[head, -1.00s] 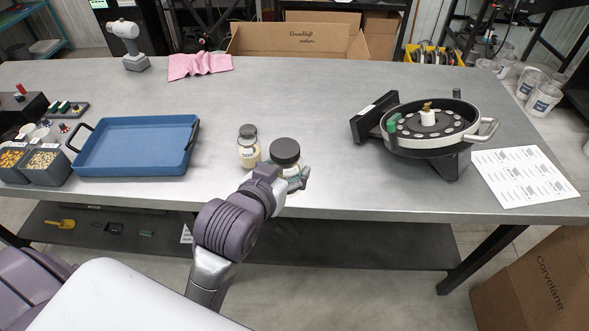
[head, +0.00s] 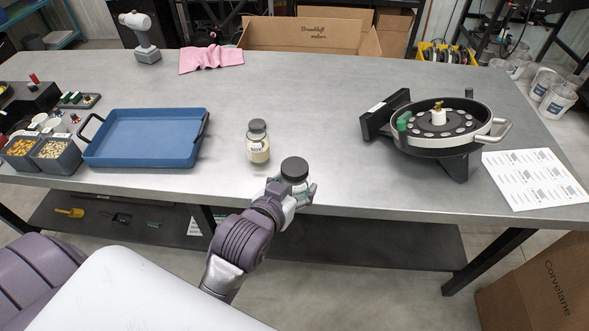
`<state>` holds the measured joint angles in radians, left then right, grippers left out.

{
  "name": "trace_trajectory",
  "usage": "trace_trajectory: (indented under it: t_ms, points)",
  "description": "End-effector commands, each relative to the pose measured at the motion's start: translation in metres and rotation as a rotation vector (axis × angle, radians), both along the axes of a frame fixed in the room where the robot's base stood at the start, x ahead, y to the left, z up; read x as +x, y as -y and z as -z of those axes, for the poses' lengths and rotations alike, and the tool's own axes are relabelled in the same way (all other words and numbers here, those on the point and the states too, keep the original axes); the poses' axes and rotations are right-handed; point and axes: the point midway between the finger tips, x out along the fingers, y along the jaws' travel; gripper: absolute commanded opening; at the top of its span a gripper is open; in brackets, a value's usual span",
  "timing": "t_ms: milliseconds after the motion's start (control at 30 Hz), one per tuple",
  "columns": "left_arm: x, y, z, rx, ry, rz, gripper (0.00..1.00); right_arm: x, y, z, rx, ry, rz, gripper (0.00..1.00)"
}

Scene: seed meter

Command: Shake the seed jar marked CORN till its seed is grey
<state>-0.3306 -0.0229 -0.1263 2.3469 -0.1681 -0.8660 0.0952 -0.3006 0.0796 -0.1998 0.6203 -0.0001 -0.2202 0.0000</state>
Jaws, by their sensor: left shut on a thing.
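A jar with a dark lid (head: 294,169) is in my left gripper (head: 297,192), near the front edge of the table. The gripper is shut around the jar's body and hides most of it, so I cannot read its label or see its seed colour. The jar looks roughly upright. A second jar (head: 257,147) with a dark lid and pale cream contents stands on the table just behind and to the left. Its label seems to read SOY. My right gripper is not in view.
A blue tray (head: 143,160) lies at the left, beside bins of seed (head: 55,154). The round seed meter (head: 437,127) stands at the right, with a printed sheet (head: 535,178) beside it. A pink cloth (head: 211,58) lies at the back. The table's middle is clear.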

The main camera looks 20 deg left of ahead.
Motion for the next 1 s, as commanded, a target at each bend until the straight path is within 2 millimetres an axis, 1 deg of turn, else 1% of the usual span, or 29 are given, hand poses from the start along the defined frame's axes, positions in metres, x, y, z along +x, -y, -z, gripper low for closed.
trace_trajectory:
  t_ms: [33, 67, 100, 133, 167, 200, 233, 300, 333, 367, 433, 467, 500, 600, 1000]
  points:
    - [0.002, 0.000, -0.006, -0.002, 0.022, -0.001, 0.20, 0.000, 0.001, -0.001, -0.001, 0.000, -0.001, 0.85]
    - [0.004, 0.000, -0.024, -0.004, 0.038, -0.002, 0.20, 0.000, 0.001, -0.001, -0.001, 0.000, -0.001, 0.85]
    - [0.005, 0.000, -0.053, -0.005, 0.048, -0.001, 0.20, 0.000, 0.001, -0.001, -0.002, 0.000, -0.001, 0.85]
    - [0.004, 0.000, -0.066, -0.006, 0.047, -0.001, 0.20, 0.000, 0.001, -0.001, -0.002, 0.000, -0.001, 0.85]
    - [0.004, 0.000, -0.072, -0.005, 0.039, -0.001, 0.20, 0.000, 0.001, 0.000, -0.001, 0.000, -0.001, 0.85]
    - [0.003, 0.000, -0.066, -0.002, 0.024, -0.001, 0.20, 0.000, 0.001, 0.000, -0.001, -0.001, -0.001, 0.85]
    - [0.001, 0.000, -0.049, 0.000, 0.010, 0.000, 0.19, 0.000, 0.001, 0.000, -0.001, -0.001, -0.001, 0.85]
    - [-0.001, 0.000, -0.007, 0.002, 0.000, 0.001, 0.20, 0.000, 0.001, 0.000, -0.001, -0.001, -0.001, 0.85]
    - [0.000, 0.000, 0.000, 0.000, 0.007, 0.000, 0.20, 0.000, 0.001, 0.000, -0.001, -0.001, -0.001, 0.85]
    - [0.002, 0.000, -0.002, -0.002, 0.017, -0.001, 0.20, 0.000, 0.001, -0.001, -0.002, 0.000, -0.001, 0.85]
    - [0.005, 0.000, -0.047, -0.005, 0.049, -0.001, 0.20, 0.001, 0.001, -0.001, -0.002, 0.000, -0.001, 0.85]
    - [0.004, 0.000, -0.063, -0.006, 0.048, -0.001, 0.20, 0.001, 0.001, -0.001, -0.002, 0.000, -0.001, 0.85]
    - [0.004, 0.000, -0.072, -0.005, 0.039, -0.001, 0.20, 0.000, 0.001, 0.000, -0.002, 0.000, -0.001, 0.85]
    - [0.002, 0.000, -0.066, -0.002, 0.021, -0.001, 0.20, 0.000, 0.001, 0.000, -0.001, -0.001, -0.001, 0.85]
    - [0.003, 0.000, -0.066, -0.002, 0.023, -0.001, 0.20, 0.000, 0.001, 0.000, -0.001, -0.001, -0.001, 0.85]
